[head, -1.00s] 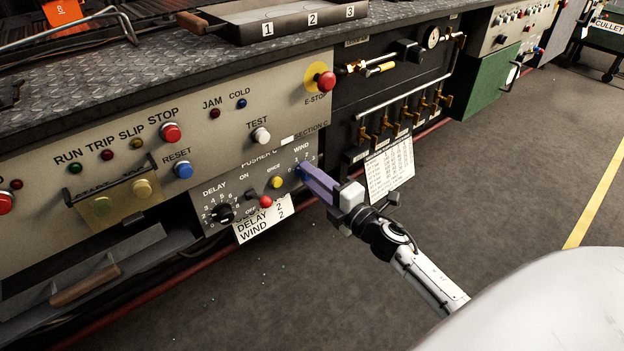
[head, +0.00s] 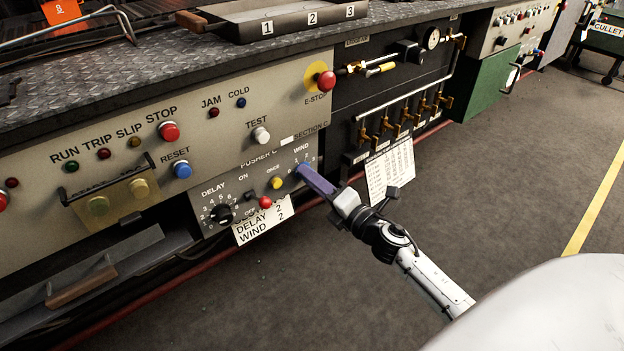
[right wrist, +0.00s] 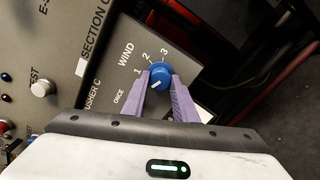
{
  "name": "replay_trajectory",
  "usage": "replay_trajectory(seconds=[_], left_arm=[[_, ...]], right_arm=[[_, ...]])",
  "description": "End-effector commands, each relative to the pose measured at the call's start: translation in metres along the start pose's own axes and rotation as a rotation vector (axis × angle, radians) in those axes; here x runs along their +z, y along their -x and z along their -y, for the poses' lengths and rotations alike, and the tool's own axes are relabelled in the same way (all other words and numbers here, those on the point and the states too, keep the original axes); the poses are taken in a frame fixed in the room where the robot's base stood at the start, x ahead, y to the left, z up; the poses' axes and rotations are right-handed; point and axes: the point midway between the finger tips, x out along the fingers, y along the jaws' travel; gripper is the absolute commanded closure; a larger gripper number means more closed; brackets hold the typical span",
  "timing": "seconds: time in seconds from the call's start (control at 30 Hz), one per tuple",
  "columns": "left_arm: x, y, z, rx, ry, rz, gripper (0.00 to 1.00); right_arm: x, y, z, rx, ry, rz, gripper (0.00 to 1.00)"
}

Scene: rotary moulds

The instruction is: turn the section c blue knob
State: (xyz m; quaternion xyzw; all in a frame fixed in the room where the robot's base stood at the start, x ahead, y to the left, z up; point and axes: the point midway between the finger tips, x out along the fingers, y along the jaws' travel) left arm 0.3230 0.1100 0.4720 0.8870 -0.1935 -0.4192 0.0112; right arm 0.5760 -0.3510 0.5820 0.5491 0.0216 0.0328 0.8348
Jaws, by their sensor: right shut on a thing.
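The blue knob (right wrist: 160,76) is the WIND knob on the grey PUSHER C panel, under the SECTION C label (right wrist: 97,48). In the right wrist view its white mark points to the lower left, and the printed 1, 2 and 3 run around its upper side. My right gripper (right wrist: 160,82) is shut on the knob, one purple finger on each side of it. In the head view the right gripper (head: 301,170) reaches the panel's right end, and its fingers mostly hide the knob. My left gripper is not in view.
A yellow button (head: 277,183), a red-tipped switch (head: 265,202) and a black DELAY dial (head: 221,214) sit left of the knob. A paper slip (head: 262,222) reading DELAY 2, WIND 2 hangs below. A printed sheet (head: 390,170) hangs to the right. The floor is open.

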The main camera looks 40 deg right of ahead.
Motion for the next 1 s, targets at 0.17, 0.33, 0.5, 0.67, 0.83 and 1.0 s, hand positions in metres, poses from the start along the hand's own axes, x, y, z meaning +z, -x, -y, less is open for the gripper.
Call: replay_trajectory(seconds=[0.17,0.33,0.5,0.67,0.83,1.0], left_arm=[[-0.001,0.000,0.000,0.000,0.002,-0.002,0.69],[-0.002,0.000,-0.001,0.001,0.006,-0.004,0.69],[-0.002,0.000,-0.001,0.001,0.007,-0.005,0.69],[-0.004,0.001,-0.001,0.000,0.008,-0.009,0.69],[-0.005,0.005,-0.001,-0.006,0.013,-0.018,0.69],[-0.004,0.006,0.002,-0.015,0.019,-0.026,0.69]], right_arm=[[0.000,0.001,0.001,-0.003,0.004,-0.001,0.69],[0.000,0.001,0.001,-0.002,0.003,-0.001,0.56],[0.000,0.000,0.001,-0.001,0.002,0.000,0.56],[0.000,0.010,0.001,-0.002,-0.001,0.000,0.56],[-0.001,0.042,0.001,-0.005,-0.001,-0.001,0.56],[-0.001,0.075,0.001,-0.005,-0.001,0.000,0.56]])
